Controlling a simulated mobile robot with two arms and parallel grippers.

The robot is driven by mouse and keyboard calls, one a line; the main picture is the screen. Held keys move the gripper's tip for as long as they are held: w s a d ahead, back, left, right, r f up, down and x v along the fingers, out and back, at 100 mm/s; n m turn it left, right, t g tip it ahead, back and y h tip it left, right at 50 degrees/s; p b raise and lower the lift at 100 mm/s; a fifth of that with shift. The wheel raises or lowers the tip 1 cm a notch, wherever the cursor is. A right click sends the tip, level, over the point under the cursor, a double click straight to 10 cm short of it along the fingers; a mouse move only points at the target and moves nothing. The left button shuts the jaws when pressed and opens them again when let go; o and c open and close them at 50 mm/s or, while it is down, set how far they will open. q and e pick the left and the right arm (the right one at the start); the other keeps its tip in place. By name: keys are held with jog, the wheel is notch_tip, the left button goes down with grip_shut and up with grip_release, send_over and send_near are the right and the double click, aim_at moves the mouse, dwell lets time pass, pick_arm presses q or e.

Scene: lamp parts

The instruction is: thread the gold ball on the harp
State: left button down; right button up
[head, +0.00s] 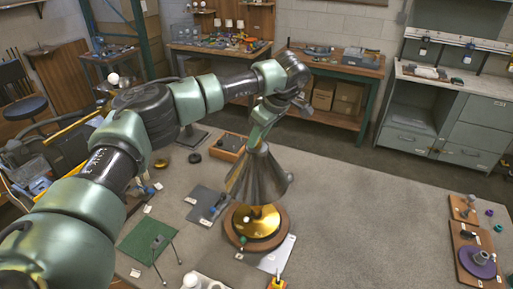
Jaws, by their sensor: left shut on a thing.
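A grey cone-shaped shade (258,182) sits over a gold lamp base (254,223) on a round wooden foot (240,236), in the middle of the table. My left arm reaches over from the left, and its gripper (259,136) points down at the top of the shade. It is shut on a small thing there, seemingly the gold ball. The ball and the fingertips are too small and covered to make out. The harp is hidden by the shade and the gripper. My right gripper is not in view.
A green mat (138,240) lies left on the grey table (365,220). A white sheet (283,256) lies by the foot, and a wooden tray (222,154) stands behind it. A board with a purple disc (475,263) lies far right. The table's middle right is clear.

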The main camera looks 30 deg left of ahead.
pick_arm(q)
jog(key=m+t, duration=0.1)
jog(key=m, duration=0.1)
jog(key=m+t, duration=0.1)
jog(key=m, duration=0.2)
jog(key=shift+h, duration=0.3)
jog(key=shift+m+t, duration=0.3)
jog(key=shift+m, duration=0.5)
jog(key=shift+a+m+h, duration=0.1)
jog(key=shift+m+h, duration=0.4)
jog(key=shift+m, duration=0.4)
jog(key=m+t+h, duration=0.1)
jog(key=m, duration=0.2)
jog(key=shift+m+h, duration=0.4)
jog(key=shift+m, duration=0.6)
